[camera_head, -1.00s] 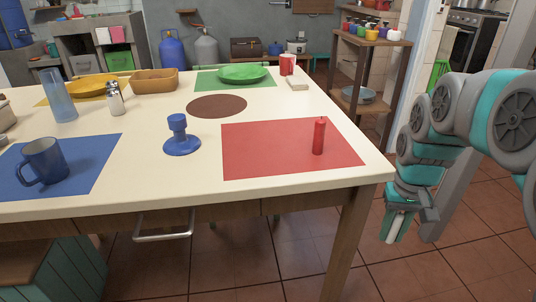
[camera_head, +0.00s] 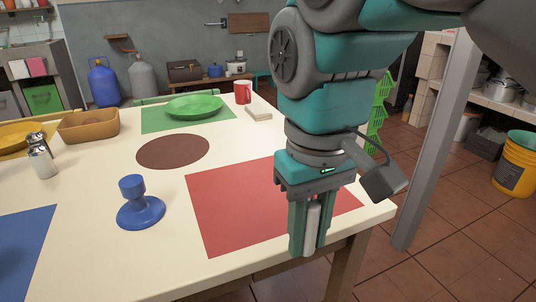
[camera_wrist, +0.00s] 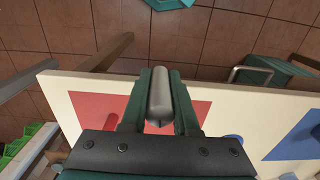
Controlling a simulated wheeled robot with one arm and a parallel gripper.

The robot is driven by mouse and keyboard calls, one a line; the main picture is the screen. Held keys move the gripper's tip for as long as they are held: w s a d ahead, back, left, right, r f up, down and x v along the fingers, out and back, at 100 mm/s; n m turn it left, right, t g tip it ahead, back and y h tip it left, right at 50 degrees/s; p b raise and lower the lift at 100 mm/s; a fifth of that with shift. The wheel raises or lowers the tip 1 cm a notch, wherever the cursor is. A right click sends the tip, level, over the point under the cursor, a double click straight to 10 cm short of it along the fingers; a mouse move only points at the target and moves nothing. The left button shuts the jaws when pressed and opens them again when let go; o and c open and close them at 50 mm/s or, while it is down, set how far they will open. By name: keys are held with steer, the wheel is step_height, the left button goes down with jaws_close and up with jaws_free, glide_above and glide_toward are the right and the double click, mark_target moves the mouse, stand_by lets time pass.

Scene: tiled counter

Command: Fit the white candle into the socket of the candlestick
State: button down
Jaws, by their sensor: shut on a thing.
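The white candle (camera_head: 313,222) is held upright between the fingers of my gripper (camera_head: 308,248) in the head view. In the wrist view the candle (camera_wrist: 160,92) shows as a pale grey rod between the jaws. My gripper is shut on it, in front of the right part of the red mat, by the table's front edge. The blue candlestick (camera_head: 139,210) stands upright on the table, to the left of the red mat and apart from my gripper. The opening of its socket is too small to make out.
The red mat (camera_head: 232,210) lies under and behind my gripper. The tabletop between candlestick and red mat is clear.

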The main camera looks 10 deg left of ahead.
steer(key=p, duration=0.2)
glide_above(252, 211)
steer(key=shift+s+d+f, duration=0.1)
steer(key=shift+s+f, duration=0.05)
steer(key=shift+f, duration=2.4)
steer(key=shift+f, duration=0.1)
steer(key=c, duration=0.7)
jaws_free()
step_height(252, 211, up, 8)
steer(key=shift+f, duration=0.1)
